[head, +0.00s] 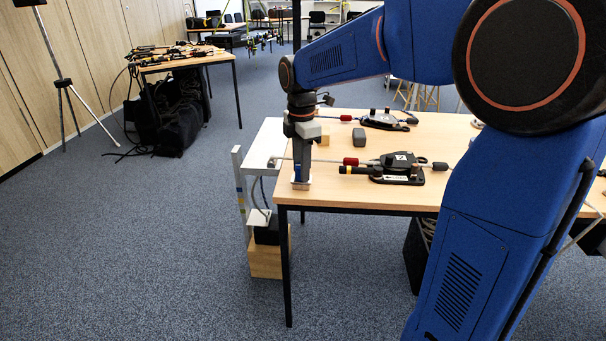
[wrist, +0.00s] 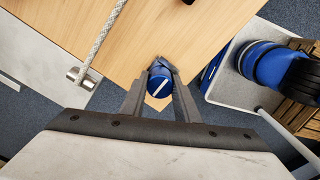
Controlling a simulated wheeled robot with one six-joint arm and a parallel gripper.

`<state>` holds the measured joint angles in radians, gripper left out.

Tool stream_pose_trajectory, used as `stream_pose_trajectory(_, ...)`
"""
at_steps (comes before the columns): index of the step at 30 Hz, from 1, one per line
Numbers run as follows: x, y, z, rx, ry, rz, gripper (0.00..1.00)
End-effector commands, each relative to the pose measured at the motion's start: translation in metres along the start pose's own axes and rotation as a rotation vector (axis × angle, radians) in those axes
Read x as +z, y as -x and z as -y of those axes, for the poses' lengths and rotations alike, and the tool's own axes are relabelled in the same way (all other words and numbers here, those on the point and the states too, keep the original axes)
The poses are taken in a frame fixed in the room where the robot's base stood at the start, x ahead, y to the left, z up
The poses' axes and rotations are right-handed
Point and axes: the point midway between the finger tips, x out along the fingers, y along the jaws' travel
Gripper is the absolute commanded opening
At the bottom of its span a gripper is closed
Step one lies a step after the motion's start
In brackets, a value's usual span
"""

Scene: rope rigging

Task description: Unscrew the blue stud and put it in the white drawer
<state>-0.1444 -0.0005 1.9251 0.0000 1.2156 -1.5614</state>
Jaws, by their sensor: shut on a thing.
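My gripper (head: 300,181) points straight down at the front left corner of the wooden table. In the wrist view its two fingers (wrist: 160,88) are shut on the blue stud (wrist: 159,85), a round blue head with a pale slot line across it. The stud is at the table edge. I cannot tell whether its lower end is still in its seat. I cannot clearly make out a white drawer in either view.
The wooden table (head: 395,200) holds a black rope device (head: 400,165) right of my gripper and another (head: 385,119) behind it. A white surface (head: 262,140) adjoins the table's left side. A rope (wrist: 101,35) ends in a metal fitting (wrist: 82,76). Open carpet lies at left.

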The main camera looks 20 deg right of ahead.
Motion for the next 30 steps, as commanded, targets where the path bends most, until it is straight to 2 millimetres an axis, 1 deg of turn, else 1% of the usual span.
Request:
stream_pose_trajectory(1, -0.0001, -0.0025, 0.0011, -0.006, 0.000, 0.000, 0.00)
stream_pose_trajectory(8, -0.0001, -0.0027, 0.0012, -0.006, 0.027, 0.000, 0.00)
stream_pose_trajectory(15, -0.0001, -0.0024, 0.0013, -0.006, 0.257, -0.001, 0.00)
stream_pose_trajectory(16, -0.0001, -0.0024, 0.0013, -0.006, 0.274, -0.001, 0.32)
stream_pose_trajectory(17, -0.0001, -0.0023, 0.0012, -0.006, 0.269, -0.001, 0.39)
stream_pose_trajectory(18, -0.0001, -0.0021, 0.0012, -0.005, 0.267, -0.001, 0.48)
stream_pose_trajectory(19, -0.0001, -0.0020, 0.0011, -0.005, 0.267, -0.001, 0.51)
stream_pose_trajectory(27, 0.0000, -0.0007, 0.0005, -0.003, 0.264, 0.000, 0.51)
stream_pose_trajectory(30, 0.0000, 0.0036, 0.0001, -0.001, 0.264, 0.000, 0.51)
